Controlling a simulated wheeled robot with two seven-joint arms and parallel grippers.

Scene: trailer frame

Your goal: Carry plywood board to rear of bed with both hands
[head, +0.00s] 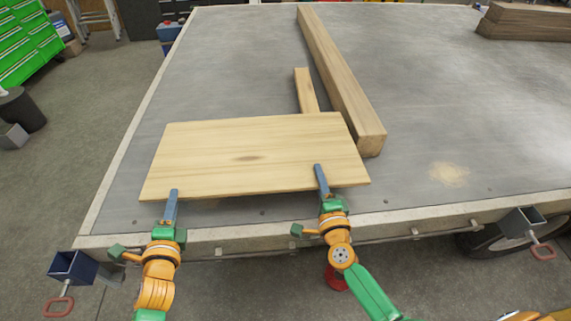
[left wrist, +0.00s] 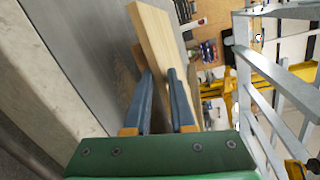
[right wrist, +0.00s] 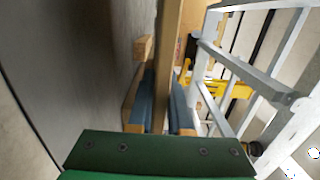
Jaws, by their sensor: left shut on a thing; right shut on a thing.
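The plywood board (head: 250,150) is a pale rectangular sheet held roughly flat over the near left part of the grey trailer bed (head: 230,75). My left gripper (head: 173,193) is shut on its near edge close to the left corner. My right gripper (head: 318,170) is shut on the same edge toward the right. In the left wrist view the board (left wrist: 155,40) runs between the two blue fingers. The right wrist view also shows the board (right wrist: 168,45) between the fingers, apart from the bed surface. The bed under the board is hidden.
A long square beam (head: 335,75) lies on the bed just beyond the board's right end. A short wooden block (head: 305,88) is partly hidden behind the board's far edge. Stacked timber (head: 525,20) sits at the far right. The bed's middle right is clear, with a sawdust patch (head: 448,174).

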